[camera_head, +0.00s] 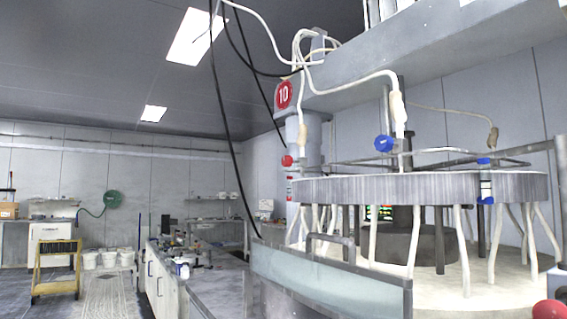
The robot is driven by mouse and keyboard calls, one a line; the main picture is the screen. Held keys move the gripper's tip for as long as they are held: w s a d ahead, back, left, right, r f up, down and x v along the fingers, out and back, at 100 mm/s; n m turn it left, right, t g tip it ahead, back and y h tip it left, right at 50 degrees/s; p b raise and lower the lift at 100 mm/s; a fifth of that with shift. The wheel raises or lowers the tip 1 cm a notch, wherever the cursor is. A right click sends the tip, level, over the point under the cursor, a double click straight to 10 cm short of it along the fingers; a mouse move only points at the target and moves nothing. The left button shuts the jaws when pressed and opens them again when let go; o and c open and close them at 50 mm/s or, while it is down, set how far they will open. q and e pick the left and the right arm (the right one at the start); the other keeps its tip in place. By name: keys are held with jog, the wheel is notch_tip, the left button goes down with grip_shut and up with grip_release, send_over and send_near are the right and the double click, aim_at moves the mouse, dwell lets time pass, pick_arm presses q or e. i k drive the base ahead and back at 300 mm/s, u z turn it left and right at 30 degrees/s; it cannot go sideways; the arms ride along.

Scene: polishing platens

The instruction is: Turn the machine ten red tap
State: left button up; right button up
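The machine has a red round sign with the number 10 (284,95) on its column. A small red tap (287,161) sits on the left side of the machine, below the sign and just above the large ribbed disc (420,188). Its handle angle is too small to tell. A blue tap (383,143) stands above the disc, and other blue taps (485,199) are at its right. A larger red round thing (550,309) is cut off at the bottom right corner. Neither of my grippers is in view.
A low clear panel with a metal frame (330,283) fences the machine's front. A workbench (165,275) with small items stands to the left. A yellow cart (56,268) and white buckets (107,259) are farther back. Black cables (232,130) hang from above. Floor at the left is partly clear.

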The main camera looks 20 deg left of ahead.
aim_at(286, 161)
jog(key=u, duration=2.2)
jog(key=i, duration=1.65)
jog(key=z, duration=3.45)
